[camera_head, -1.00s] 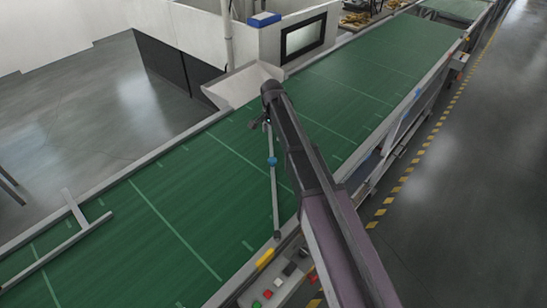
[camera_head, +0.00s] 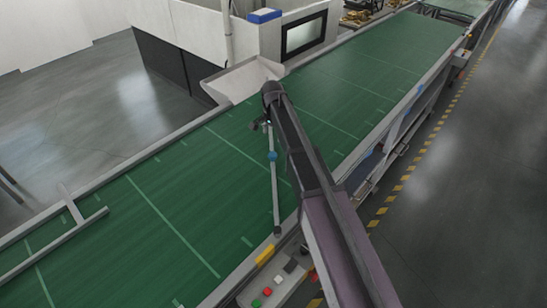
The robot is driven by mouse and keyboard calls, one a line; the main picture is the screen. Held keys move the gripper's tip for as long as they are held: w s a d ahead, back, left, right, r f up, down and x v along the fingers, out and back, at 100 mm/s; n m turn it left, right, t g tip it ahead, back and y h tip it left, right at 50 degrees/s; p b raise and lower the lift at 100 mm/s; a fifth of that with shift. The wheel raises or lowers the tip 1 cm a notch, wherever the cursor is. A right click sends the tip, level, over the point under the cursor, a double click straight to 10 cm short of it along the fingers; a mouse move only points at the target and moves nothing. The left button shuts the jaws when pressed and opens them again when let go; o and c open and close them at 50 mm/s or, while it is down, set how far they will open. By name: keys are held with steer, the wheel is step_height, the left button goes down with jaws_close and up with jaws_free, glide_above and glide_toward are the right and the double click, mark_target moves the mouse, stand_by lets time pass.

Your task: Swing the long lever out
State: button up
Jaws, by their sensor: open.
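The long lever is a thin grey bar (camera_head: 275,195) with a blue band (camera_head: 272,156) partway along it. It reaches across the green belt from the belt's near edge toward the far side. My gripper (camera_head: 260,124) is small and dark below the end of my arm, close to the lever's far end. It is open. The arm hides part of this area, and I cannot tell whether the fingers touch the lever.
The green conveyor belt (camera_head: 150,230) runs from lower left to upper right. A pale chute (camera_head: 240,80) stands at its far edge. A T-shaped grey bar (camera_head: 80,228) lies over the belt at left. A button panel (camera_head: 270,285) with a yellow block (camera_head: 265,256) is at the near edge.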

mark_target(273, 154)
steer(key=shift+f+b, duration=4.75)
steer(key=shift+f, duration=0.35)
